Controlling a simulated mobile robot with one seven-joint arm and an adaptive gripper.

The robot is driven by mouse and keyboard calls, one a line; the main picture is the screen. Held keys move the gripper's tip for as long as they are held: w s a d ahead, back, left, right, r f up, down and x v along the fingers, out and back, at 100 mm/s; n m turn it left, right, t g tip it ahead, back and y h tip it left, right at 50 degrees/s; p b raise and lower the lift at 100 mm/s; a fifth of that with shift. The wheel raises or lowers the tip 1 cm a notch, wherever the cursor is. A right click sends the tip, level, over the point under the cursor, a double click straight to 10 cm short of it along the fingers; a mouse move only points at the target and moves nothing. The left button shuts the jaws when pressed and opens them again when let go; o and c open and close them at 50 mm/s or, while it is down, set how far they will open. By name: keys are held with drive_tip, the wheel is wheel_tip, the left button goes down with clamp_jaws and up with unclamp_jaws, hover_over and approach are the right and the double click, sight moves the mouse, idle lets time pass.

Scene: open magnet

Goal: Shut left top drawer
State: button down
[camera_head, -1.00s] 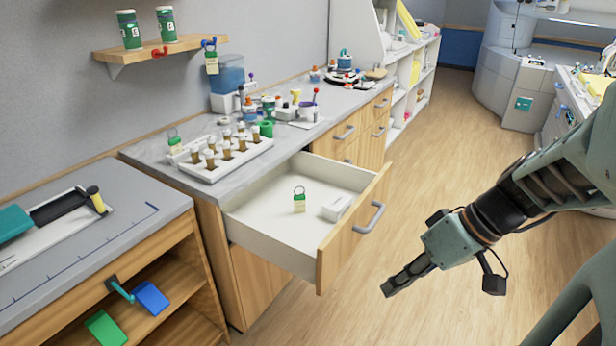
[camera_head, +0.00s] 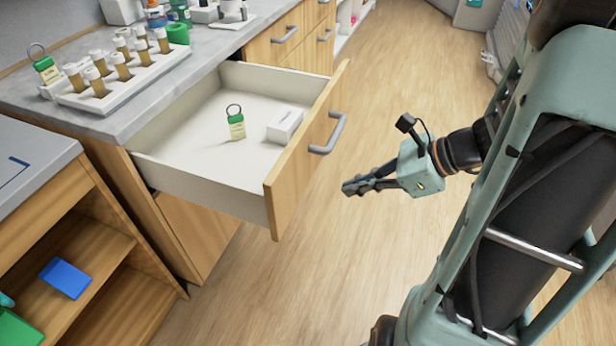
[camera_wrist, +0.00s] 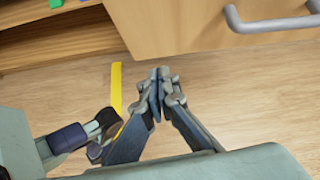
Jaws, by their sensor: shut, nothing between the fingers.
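The left top drawer (camera_head: 196,184) is pulled far out of the wooden cabinet below the grey counter. Its wooden front (camera_head: 303,150) carries a grey bar handle (camera_head: 329,133). Inside lie a green-and-cream padlock-shaped tag (camera_head: 236,122) and a small white box (camera_head: 285,125). My gripper (camera_head: 346,188) is shut and empty, just right of the drawer front and apart from it. In the wrist view my gripper's fingertips (camera_wrist: 160,76) meet in front of the floor, with a wooden front (camera_wrist: 200,22) and its handle (camera_wrist: 270,23) beyond them.
A white rack (camera_head: 125,78) with several capped vials stands on the counter (camera_head: 190,72) above the drawer. A lower shelf unit (camera_head: 95,240) with a blue item (camera_head: 66,278) is at left. The wooden floor (camera_head: 290,290) in front of the drawer is clear.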

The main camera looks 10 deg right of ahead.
drive_tip(key=w+f+m, duration=0.1)
drive_tip(key=b, duration=0.4)
approach(291, 195)
drive_tip(key=x, duration=0.5)
drive_tip(key=shift+s+d+f, duration=0.15)
drive_tip(key=shift+d+f, duration=0.05)
drive_tip(key=shift+f, duration=0.35)
drive_tip(key=shift+w+a, duration=0.3)
drive_tip(key=shift+a, duration=0.15)
drive_tip(key=shift+a, duration=0.15)
drive_tip(key=w+a+p, duration=0.2)
drive_tip(key=w+a, duration=0.4)
drive_tip(key=a, duration=0.5)
drive_tip(key=w+a+p, duration=0.1)
drive_tip(key=w+a, duration=0.6)
drive_tip(key=a, duration=0.4)
drive_tip(key=w+a+p, duration=0.2)
drive_tip(key=w+a, duration=0.4)
drive_tip(key=a, duration=0.5)
drive_tip(key=shift+w+r+p, duration=0.1)
drive_tip(key=shift+w+p, duration=0.1)
drive_tip(key=shift+p, duration=0.15)
drive_tip(key=shift+w+a+r, duration=0.1)
drive_tip(key=shift+w+a, duration=0.05)
drive_tip(key=shift+a, duration=0.1)
drive_tip(key=shift+a+r, duration=0.1)
drive_tip(key=shift+r, duration=0.05)
